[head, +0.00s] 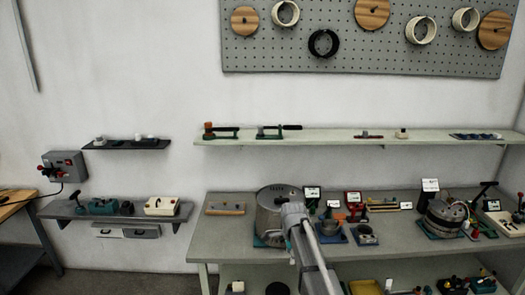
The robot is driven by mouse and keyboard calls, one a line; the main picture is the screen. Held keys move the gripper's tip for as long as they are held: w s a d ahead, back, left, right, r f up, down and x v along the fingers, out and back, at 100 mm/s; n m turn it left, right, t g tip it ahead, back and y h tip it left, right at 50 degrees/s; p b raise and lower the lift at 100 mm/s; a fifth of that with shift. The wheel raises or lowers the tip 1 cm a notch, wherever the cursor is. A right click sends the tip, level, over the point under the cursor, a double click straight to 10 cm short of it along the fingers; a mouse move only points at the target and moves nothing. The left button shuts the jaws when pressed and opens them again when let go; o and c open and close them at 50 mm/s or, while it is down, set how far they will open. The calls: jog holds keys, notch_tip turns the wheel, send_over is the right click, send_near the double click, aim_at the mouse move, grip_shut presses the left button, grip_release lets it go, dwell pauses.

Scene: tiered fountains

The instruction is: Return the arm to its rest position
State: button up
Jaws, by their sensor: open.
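My arm reaches up from the bottom edge of the head view over the front of the workbench. My gripper (291,210) is at its far end and appears in front of the right side of a large grey metal pot (270,222). It is open, and I see nothing held in it. The fingertips are small and hard to make out. I cannot tell the gap between the gripper and the pot.
A long wall shelf (320,138) runs above, under a pegboard (340,58). A side shelf (70,210) is at left. The bench's left front is clear.

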jog(key=s+d+n, duration=0.3)
jog(key=s+n, duration=0.5)
jog(key=s, duration=0.2)
jog(key=s+d+n, duration=0.3)
jog(key=s+n, duration=0.6)
jog(key=s, duration=0.1)
jog(key=shift+s, duration=0.15)
jog(key=shift+a, duration=0.1)
